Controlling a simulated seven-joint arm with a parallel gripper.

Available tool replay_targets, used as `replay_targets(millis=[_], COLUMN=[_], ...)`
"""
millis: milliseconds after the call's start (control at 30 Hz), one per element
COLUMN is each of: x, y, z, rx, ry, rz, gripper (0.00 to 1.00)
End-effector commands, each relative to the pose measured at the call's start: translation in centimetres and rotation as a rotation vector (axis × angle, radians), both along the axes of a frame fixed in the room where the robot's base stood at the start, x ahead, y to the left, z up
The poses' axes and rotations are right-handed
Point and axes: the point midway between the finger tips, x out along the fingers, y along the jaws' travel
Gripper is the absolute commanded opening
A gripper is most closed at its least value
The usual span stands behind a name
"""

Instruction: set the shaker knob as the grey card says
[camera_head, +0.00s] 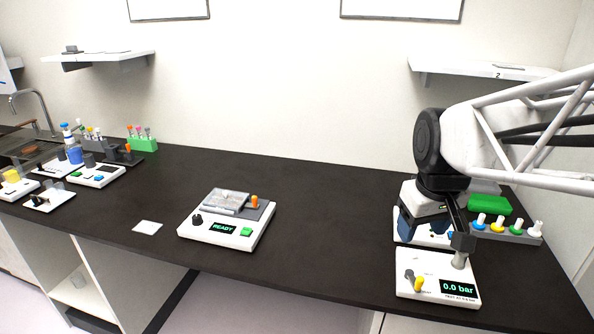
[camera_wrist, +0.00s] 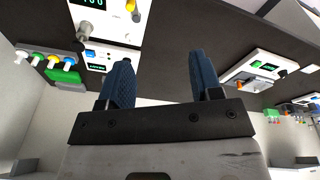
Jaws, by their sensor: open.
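A white device (camera_head: 226,234) with a dark READY screen, a black knob (camera_head: 197,220), a green button, an orange knob and a metal block on top stands mid-counter. I cannot tell whether it is the shaker. A small pale card (camera_head: 147,227) lies flat left of it; its writing is too small to read. My gripper (camera_wrist: 163,78), with blue fingers, is open and empty. In the head view my gripper (camera_head: 420,232) is at the right, above the pressure box and far from the READY device. That device shows at the right of the wrist view (camera_wrist: 262,68).
A white pressure box (camera_head: 408,287) reading 0.0 bar stands below my arm, with another device partly hidden behind it. A rack of coloured-collar knobs (camera_head: 520,235) is at the right. Bottles, racks and small devices crowd the left end near the sink. The counter (camera_head: 320,215) centre is clear.

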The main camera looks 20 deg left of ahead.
Motion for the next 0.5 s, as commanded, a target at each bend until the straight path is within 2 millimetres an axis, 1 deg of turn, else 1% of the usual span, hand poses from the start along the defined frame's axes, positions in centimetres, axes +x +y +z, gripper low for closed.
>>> replay_targets(millis=[33, 100, 267, 500], x=[1.1, 2.5, 5.4, 9.5], y=[1.1, 2.5, 6.0, 11.8], z=[0.1, 0.2, 0.4, 0.2], rx=[-0.004, -0.010, -0.023, -0.041], ry=[0.006, 0.011, 0.022, 0.038], rz=[0.036, 0.085, 0.197, 0.364], gripper=[0.59, 0.59, 0.59, 0.59])
